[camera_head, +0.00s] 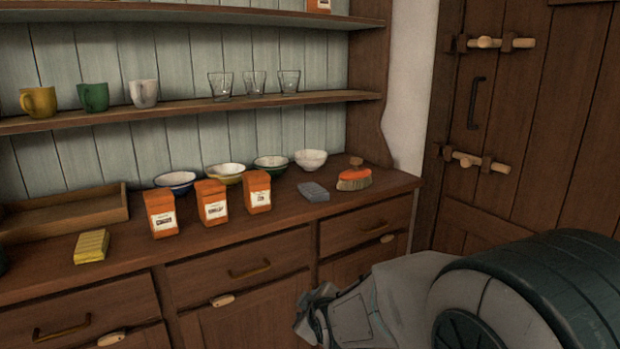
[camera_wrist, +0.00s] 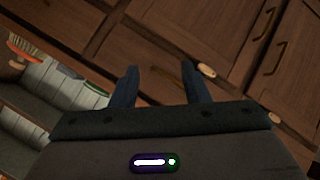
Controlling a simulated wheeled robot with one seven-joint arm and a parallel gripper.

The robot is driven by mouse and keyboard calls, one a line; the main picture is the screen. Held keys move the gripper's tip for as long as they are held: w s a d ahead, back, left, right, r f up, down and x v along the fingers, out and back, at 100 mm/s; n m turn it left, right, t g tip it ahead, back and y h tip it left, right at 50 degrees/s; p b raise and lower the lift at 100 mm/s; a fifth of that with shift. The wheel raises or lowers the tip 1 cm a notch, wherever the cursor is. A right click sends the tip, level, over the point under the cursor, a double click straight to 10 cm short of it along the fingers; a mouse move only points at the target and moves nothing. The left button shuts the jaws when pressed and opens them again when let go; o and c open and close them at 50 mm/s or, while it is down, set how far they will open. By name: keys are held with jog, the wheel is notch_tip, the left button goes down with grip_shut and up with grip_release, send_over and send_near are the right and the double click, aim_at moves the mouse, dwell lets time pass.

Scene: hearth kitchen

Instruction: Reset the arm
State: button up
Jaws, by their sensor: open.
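My gripper (camera_wrist: 160,88) is open in the wrist view, its two dark fingers apart with nothing between them. Behind the fingers are the wooden cabinet fronts. In the head view my arm comes in from the lower right, in front of the lower cabinet (camera_head: 362,262). My gripper's fingertips are hard to make out there. No held object shows in either view.
The counter (camera_head: 290,215) holds three orange boxes (camera_head: 212,203), several bowls (camera_head: 226,173), a grey block (camera_head: 313,192), an orange brush (camera_head: 354,180), a yellow sponge (camera_head: 91,246) and a wooden tray (camera_head: 64,213). Mugs (camera_head: 94,97) and glasses (camera_head: 254,84) stand on the shelf. A wooden door (camera_head: 520,130) is at right.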

jog(key=s+d+r+m+g+h+p, duration=0.1)
jog(key=s+d+r+m+g+p, duration=0.1)
jog(key=s+d+r+m+p, duration=0.2)
jog(key=s+d+r+m+g+h+p, duration=0.1)
jog(key=s+d+r+m+g+p, duration=0.2)
jog(key=s+d+r+p, duration=0.3)
jog(key=s+d+r+m+g+h+p, duration=0.1)
jog(key=s+d+r+m+p, duration=0.4)
jog(key=s+r, duration=0.7)
jog(key=s+g+p, duration=0.1)
jog(key=p, duration=0.1)
jog(key=shift+r+g+p, duration=0.25)
jog(key=shift+g+p, duration=0.15)
